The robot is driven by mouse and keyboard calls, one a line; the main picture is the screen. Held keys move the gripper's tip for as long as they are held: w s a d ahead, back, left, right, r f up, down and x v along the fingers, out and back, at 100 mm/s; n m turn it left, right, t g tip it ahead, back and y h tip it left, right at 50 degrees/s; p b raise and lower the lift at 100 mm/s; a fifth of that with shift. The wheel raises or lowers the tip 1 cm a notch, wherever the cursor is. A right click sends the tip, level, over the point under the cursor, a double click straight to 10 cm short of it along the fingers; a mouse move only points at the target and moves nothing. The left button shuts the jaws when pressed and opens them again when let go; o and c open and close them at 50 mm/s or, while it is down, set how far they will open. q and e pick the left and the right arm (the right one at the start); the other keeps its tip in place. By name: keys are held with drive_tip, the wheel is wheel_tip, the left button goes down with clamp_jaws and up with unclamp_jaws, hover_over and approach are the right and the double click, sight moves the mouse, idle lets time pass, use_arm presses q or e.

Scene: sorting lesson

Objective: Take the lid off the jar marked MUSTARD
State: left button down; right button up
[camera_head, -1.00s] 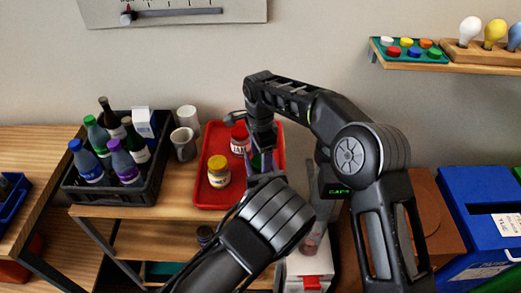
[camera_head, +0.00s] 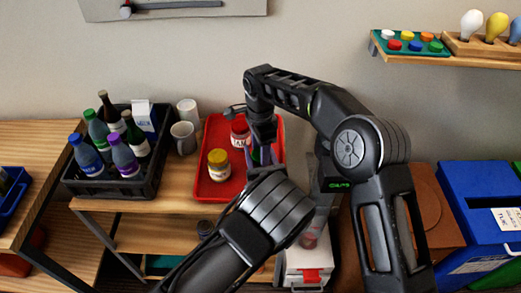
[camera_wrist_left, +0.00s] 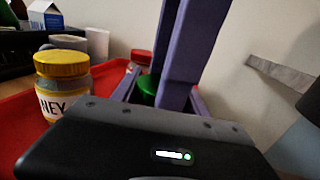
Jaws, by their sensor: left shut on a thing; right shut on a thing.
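A jar with a green lid (camera_wrist_left: 148,86) stands on the red tray (camera_head: 214,133); its label is hidden, so I cannot read MUSTARD. My left gripper (camera_wrist_left: 160,98) is shut low around this jar, its purple fingers on both sides. My right gripper (camera_head: 261,148) comes down from above, shut at the green lid; its long purple fingers fill the middle of the left wrist view. Whether the lid is apart from the jar is hidden. A yellow-lidded jar (camera_head: 219,166), its label ending in NEY in the left wrist view (camera_wrist_left: 62,88), stands left of the grippers. A red-lidded jar (camera_head: 239,131) stands behind.
A black crate (camera_head: 115,188) of bottles and a milk carton (camera_head: 144,116) stands left of the tray, with two cups (camera_head: 183,138) between. A blue bin (camera_head: 490,200) is at the right. My arms cover the tray's right and front parts.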

drive_tip(key=shift+s, duration=0.1)
drive_tip(key=shift+c, duration=0.6)
drive_tip(key=n, duration=0.3)
drive_tip(key=shift+n, duration=0.3)
drive_tip(key=o, duration=1.5)
drive_tip(key=shift+o, duration=0.2)
drive_tip(key=shift+r, duration=2.3)
drive_tip(key=shift+c, duration=0.3)
